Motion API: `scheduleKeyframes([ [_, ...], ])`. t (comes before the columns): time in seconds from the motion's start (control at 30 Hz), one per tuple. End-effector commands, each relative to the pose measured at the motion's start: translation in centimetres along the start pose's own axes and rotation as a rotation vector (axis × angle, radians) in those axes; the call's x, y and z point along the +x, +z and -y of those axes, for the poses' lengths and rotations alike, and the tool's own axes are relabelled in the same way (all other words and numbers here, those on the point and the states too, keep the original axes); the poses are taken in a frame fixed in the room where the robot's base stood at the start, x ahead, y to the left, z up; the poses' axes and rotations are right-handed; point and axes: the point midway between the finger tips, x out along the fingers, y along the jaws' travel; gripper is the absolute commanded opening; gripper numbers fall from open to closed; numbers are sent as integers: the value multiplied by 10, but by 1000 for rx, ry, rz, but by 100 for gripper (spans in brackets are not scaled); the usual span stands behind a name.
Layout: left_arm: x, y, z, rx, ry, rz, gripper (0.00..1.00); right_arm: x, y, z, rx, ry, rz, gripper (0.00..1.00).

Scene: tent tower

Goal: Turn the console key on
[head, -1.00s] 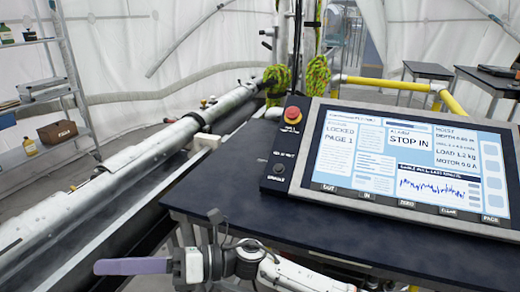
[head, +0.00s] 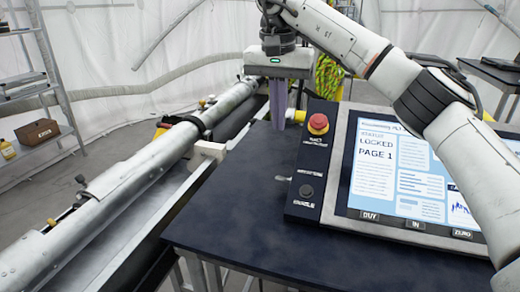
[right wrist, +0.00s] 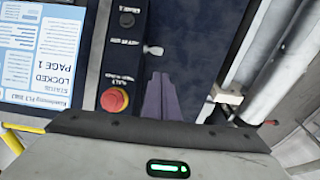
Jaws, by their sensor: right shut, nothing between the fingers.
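The console (head: 345,170) stands on the dark table, with a black control strip (head: 318,160) along its left side. A small silver key-like piece (head: 283,179) sticks out from the strip's left edge; it also shows in the right wrist view (right wrist: 153,49). The screen (head: 400,165) reads "LOCKED PAGE 1". My right gripper (head: 278,127) is shut and empty, its purple fingers pointing down above the table, left of the strip and beyond the key. In the right wrist view its fingers (right wrist: 160,78) are together, apart from the key. My left gripper is not in view.
A red button (head: 318,123) and a black knob (head: 306,190) sit on the strip. The dark tabletop (head: 235,205) is clear left of the console. A long metal tube (head: 130,185) runs along the left. My right arm covers part of the screen.

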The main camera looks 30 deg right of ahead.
Motion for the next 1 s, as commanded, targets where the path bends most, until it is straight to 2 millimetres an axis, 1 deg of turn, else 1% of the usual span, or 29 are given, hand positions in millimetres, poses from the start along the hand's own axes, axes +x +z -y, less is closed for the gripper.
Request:
scheduleKeyframes([
  [0.07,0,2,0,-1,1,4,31,1,-2,-3,2,2,-4,0],
  [0.17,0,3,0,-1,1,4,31,14,-2,-3,2,5,-3,0],
  [0.27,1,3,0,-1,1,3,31,32,-1,-3,2,5,-2,0],
  [0.5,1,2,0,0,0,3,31,84,-1,-3,1,4,-1,0],
  [0.6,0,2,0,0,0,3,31,102,0,-2,1,3,-1,0],
  [0.8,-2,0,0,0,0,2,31,124,13,-2,1,0,-3,0],
  [1.0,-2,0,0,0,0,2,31,132,17,-2,2,-1,-3,0],
])
